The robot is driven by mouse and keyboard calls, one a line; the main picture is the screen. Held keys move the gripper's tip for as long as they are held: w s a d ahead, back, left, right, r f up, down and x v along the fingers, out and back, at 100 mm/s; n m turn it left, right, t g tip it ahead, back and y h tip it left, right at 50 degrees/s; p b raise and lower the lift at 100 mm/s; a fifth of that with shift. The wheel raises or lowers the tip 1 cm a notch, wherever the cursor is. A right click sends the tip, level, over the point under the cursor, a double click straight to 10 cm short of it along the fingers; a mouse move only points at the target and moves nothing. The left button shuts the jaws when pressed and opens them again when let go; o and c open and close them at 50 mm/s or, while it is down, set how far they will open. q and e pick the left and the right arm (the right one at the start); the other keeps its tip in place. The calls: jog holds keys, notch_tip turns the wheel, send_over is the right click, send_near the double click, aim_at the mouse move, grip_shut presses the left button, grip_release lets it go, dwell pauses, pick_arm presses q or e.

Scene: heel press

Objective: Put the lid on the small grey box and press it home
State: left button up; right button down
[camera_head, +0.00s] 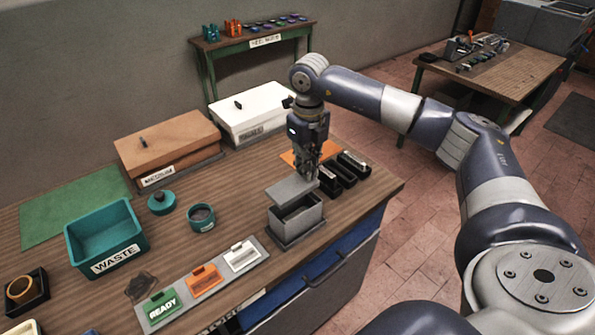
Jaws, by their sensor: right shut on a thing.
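The small grey box (299,222) stands on the bench near its front right part, with its dark inside partly showing. The grey lid (287,191) is tilted over the back left of the box opening, and the front of the opening is uncovered. My right gripper (311,177) points down and is shut on the lid at its right part. I cannot tell whether the lid touches the box rim. My left gripper is not in view.
Black trays (352,165) stand just right of the gripper. A white box (262,110) and a brown box (183,138) are behind. A teal waste bin (128,230) is at left. Sign holders (202,282) lie in front left of the box.

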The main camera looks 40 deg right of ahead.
jog(key=shift+s+d, duration=0.1)
jog(key=shift+s, duration=0.05)
jog(key=shift+d+f, duration=0.1)
jog(key=shift+f, duration=0.1)
jog(key=shift+d+f+b, duration=0.25)
jog(key=shift+f+b, duration=0.25)
jog(key=shift+f, duration=0.2)
jog(key=shift+w+d+f, duration=0.1)
jog(key=shift+w+f, duration=0.1)
jog(key=shift+f, duration=0.2)
jog(key=shift+f+b, duration=0.35)
jog(key=shift+b, duration=0.1)
jog(key=shift+s+f, duration=0.1)
jog(key=shift+f, duration=0.15)
jog(key=shift+a+f+b, duration=0.15)
jog(key=shift+a+b, duration=0.05)
jog(key=shift+b, duration=0.1)
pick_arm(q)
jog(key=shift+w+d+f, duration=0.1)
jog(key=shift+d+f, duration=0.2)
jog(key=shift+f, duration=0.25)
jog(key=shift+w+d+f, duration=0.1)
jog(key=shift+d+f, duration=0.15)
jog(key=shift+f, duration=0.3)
